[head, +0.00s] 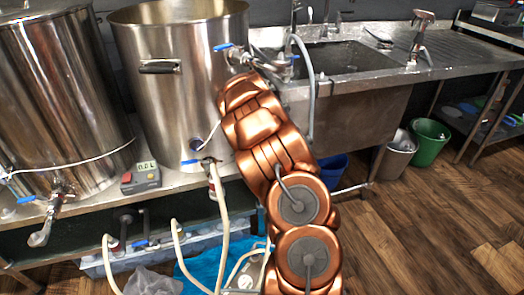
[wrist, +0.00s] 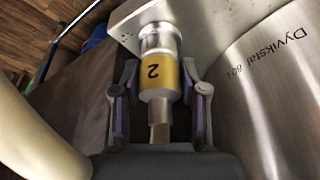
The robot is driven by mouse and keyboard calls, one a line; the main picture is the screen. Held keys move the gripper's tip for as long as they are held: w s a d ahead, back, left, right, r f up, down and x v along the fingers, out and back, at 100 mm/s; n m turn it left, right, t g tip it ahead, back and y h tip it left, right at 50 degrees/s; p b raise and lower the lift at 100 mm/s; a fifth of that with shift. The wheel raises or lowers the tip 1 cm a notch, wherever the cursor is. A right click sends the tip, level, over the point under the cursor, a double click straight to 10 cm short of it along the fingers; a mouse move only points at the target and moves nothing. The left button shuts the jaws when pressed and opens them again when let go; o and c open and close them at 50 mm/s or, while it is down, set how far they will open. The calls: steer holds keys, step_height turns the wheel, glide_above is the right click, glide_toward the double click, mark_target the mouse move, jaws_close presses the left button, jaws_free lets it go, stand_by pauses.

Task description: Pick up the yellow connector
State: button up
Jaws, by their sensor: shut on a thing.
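The yellow connector (wrist: 158,76) is a metal cylinder with a yellow band marked "2", which appears upside down in the wrist view. My gripper (wrist: 160,92) has one finger on each side of it and is shut on it. The connector's wider metal end points away from me, close to a flat metal plate (wrist: 128,24). I cannot tell whether it touches the plate. In the head view my copper arm reaches up beside the middle kettle. My fingers and the connector cannot be made out there.
A large steel kettle (head: 180,95) stands left of my arm, with another kettle (head: 55,100) further left. A sink (head: 345,60) lies behind on the right. A pale hose (wrist: 25,125) crosses the wrist view's left side. Wooden floor (head: 420,230) is clear at right.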

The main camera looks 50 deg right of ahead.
steer(key=shift+c, duration=0.6)
steer(key=shift+r, duration=0.3)
jaws_close()
step_height(320, 180, up, 3)
steer(key=shift+f, duration=0.2)
steer(key=shift+s+a+r, duration=0.1)
steer(key=shift+a+r, duration=0.05)
steer(key=shift+r, duration=0.05)
steer(key=s+a+r+p, duration=0.1)
steer(key=s+a, duration=0.9)
steer(key=a, duration=0.1)
steer(key=shift+s+a+r, duration=0.25)
steer(key=shift+r, duration=0.1)
